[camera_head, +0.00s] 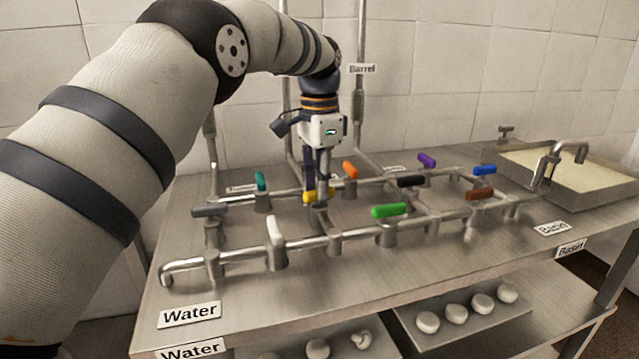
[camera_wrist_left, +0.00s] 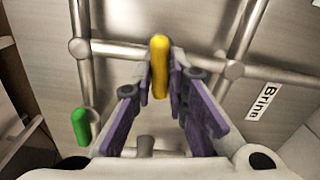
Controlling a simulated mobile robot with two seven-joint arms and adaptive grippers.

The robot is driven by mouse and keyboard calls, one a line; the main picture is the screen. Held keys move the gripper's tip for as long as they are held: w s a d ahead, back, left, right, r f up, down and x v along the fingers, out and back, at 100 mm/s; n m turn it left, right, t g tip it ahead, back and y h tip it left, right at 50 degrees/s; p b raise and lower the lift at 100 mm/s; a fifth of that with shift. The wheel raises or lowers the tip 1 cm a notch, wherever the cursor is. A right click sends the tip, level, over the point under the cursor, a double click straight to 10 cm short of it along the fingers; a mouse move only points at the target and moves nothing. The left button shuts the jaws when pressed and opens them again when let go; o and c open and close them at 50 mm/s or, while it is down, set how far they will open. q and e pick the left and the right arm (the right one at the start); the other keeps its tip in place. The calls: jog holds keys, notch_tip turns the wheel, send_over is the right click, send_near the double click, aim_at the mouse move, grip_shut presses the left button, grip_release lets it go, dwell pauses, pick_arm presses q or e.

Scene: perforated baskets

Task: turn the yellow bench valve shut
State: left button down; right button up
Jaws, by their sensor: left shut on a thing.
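The yellow bench valve (camera_head: 308,197) has a small yellow handle on the pipework in the middle of the bench. In the head view my left gripper (camera_head: 318,200) points down at it and hides most of it. In the left wrist view the yellow handle (camera_wrist_left: 159,62) sits between the two fingertips of the left gripper (camera_wrist_left: 160,84), which is shut on it. There the handle points up the picture, across the pipe that runs left to right behind it. My right gripper is not in view.
Other handles stand close by: white (camera_head: 275,231), green (camera_head: 389,210), orange (camera_head: 350,169), teal (camera_head: 261,181) and black (camera_head: 410,180). Upright pipes rise behind the bench. A basin (camera_head: 610,190) stands at the right.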

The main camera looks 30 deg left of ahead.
pick_arm(q)
jog(key=shift+s+f+m, duration=0.1)
jog(key=shift+f+m, duration=0.15)
jog(key=shift+m, duration=0.55)
jog(key=c, duration=1.6)
grip_release()
jog(key=shift+r, duration=0.1)
notch_tip(320, 180, up, 8)
jog(key=shift+f, duration=0.25)
jog(key=shift+f, duration=0.1)
